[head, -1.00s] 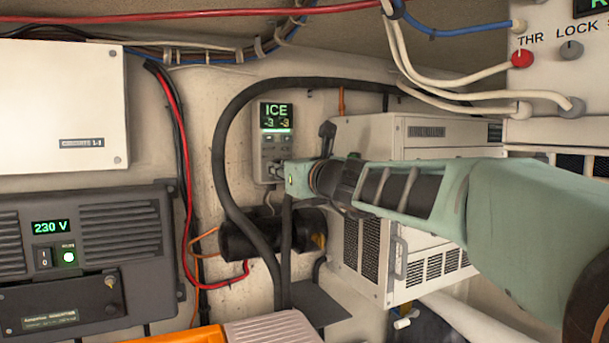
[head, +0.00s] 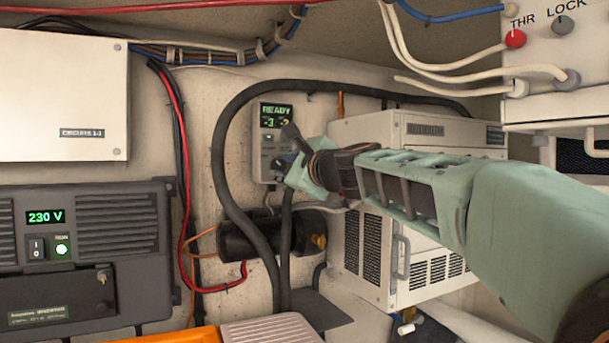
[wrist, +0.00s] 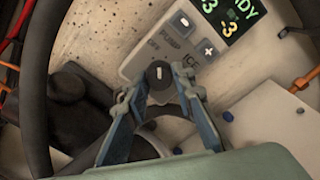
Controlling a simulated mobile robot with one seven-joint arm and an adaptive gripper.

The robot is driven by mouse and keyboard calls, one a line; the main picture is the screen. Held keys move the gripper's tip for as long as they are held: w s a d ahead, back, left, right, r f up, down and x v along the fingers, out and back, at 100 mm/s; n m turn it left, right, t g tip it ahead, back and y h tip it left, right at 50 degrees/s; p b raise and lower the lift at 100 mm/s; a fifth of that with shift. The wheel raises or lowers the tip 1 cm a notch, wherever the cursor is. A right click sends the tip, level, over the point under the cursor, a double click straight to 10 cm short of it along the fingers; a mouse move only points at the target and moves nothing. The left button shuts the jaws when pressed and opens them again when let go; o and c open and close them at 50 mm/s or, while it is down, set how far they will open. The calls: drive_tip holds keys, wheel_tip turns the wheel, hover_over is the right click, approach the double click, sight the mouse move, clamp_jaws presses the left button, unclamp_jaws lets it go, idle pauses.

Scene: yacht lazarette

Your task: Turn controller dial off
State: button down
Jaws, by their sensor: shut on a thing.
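The controller (head: 268,118) is a small grey wall unit with a green-lit screen reading READY and small numbers below. It also shows in the wrist view (wrist: 160,42), tilted, with minus and plus buttons and printed labels including OFF and ICE. Its dark round dial (wrist: 158,72) has a white pointer mark that points roughly up in the wrist view, towards the OFF side of the labels and away from ICE. My gripper (wrist: 159,86) is shut on the dial, one finger on each side. In the head view my gripper (head: 288,165) covers the dial and the controller's lower right.
A thick black hose (head: 219,150) loops around the controller. A black cylinder (head: 238,238) hangs below it. A pale vented box (head: 365,255) stands right, beneath my arm. A dark inverter panel (head: 120,240) reading 230 V is left; a white box (head: 60,95) is above it.

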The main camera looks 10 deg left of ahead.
drive_tip(key=shift+r+n+b, duration=0.1)
drive_tip(key=shift+n+b, duration=0.9)
drive_tip(key=shift+n, duration=1.2)
drive_tip(key=c, duration=1.6)
unclamp_jaws()
